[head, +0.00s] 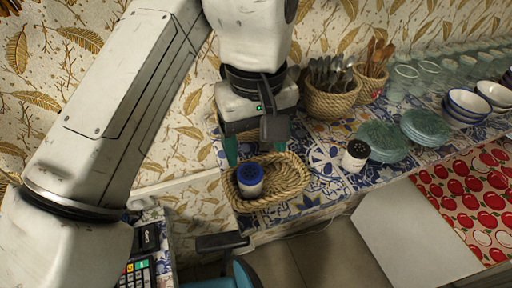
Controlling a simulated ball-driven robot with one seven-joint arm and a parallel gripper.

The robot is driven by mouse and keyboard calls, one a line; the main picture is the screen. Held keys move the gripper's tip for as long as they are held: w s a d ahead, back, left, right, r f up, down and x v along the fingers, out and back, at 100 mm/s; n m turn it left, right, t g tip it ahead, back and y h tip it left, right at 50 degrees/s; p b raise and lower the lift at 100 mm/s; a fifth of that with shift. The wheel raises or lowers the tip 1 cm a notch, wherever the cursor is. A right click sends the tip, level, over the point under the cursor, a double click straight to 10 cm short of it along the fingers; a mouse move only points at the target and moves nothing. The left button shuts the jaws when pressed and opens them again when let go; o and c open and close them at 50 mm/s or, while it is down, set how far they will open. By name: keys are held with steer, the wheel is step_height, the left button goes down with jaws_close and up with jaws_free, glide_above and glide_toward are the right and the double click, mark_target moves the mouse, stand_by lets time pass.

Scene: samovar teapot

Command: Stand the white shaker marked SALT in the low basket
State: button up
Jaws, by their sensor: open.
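The low basket (290,186), oval and woven, sits on the tiled counter. A shaker with a blue top and a whitish band (250,188) stands upright inside its left part. A white shaker with a dark, holed top (353,161) stands on the tiles to the right of the basket, beside the plates; dark marks show on its side, too small to read. My gripper (256,151) is open above the back left of the basket, its green fingertips apart with nothing visible between them. It is close to the blue-topped shaker; I cannot tell whether they touch.
Two cutlery baskets (331,104) stand behind. Stacked teal plates (383,142), glasses (402,82) and bowls (466,103) fill the right side. An apple-patterned cloth (468,196) lies at the front right. Bare tiles show between the basket and the white shaker.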

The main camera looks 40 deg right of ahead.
steer(key=shift+r, duration=1.4)
